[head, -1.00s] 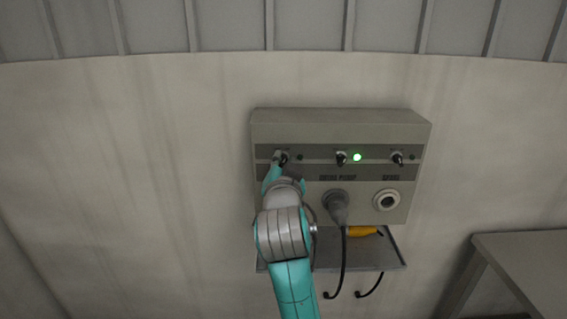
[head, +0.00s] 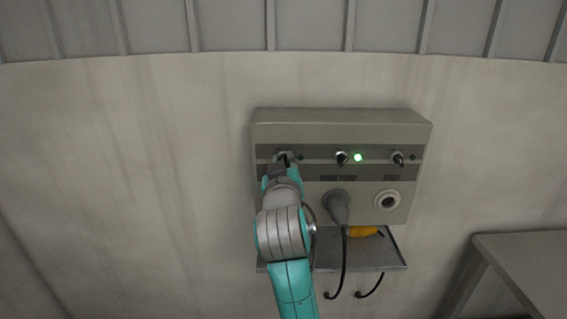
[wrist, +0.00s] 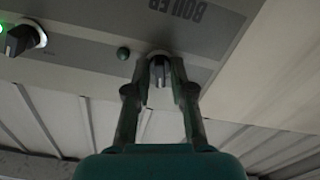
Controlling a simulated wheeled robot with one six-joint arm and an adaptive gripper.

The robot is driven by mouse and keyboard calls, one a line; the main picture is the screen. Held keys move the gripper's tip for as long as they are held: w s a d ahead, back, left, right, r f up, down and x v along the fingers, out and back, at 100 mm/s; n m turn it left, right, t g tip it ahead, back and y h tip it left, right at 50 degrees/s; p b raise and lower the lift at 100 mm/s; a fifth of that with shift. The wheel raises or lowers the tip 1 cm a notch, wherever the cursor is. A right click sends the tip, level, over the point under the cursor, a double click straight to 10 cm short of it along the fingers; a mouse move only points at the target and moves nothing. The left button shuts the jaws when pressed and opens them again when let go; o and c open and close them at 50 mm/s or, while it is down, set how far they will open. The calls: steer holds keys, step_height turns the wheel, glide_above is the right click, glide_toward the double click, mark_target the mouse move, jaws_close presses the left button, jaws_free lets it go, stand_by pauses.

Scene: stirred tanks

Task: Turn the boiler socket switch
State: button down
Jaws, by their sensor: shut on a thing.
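The boiler switch (wrist: 160,70) is a small dark and grey knob on the grey panel (head: 340,130), under the upside-down "BOILER" label (wrist: 180,10) in the wrist view. My gripper (wrist: 160,64) is shut on this knob, one finger on each side. In the head view, my gripper (head: 284,163) is at the leftmost switch of the panel and mostly hides it. The small lamp (wrist: 123,53) beside the boiler switch is unlit. My wrist hides the socket below it.
The middle switch (head: 342,158) has a lit green lamp (head: 358,157); the right switch (head: 398,158) has an unlit lamp. A plug (head: 337,207) with a black cable sits below the middle switch, beside an open round socket (head: 387,201). A shelf (head: 390,258) below holds a yellow thing (head: 363,231).

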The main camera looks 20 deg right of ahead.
steer(key=shift+f+n, duration=0.1)
steer(key=shift+n, duration=1)
steer(key=c, duration=1.2)
jaws_free()
steer(key=shift+c, duration=0.2)
steer(key=v, duration=1.2)
